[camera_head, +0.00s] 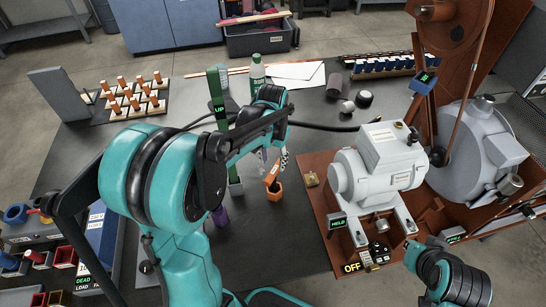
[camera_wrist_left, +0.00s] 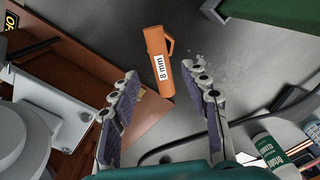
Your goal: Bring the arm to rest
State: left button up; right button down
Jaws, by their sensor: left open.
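My left gripper (camera_head: 273,158) hangs over the dark bench in the head view, partly hidden by my own arm. Its two fingers are spread apart, with nothing between them, and show in the wrist view (camera_wrist_left: 160,70). In the wrist view the orange piece (camera_wrist_left: 158,72) appears beyond the fingertips, apart from both fingers. Part of my right arm shows at the lower right of the head view; its gripper cannot be made out.
A grey motor (camera_head: 378,165) on a brown base stands to the right. A green post (camera_head: 217,98) with an "UP" sign and a green bottle (camera_head: 257,72) stand behind my left arm. A rack of orange-topped pegs (camera_head: 130,103) is at left. Bare bench lies in front of the orange piece.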

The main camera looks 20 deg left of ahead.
pick_arm(q)
jog(key=shift+r, duration=0.8)
jog(key=shift+s, duration=0.1)
jog(key=s+d+r+t, duration=0.2)
jog(key=s+d+t, duration=0.1)
jog(key=s, duration=0.4)
jog(key=s+d+r+t, duration=0.3)
jog(key=s, duration=0.4)
jog(key=shift+d+n+t, duration=0.3)
jog(key=shift+t, duration=0.1)
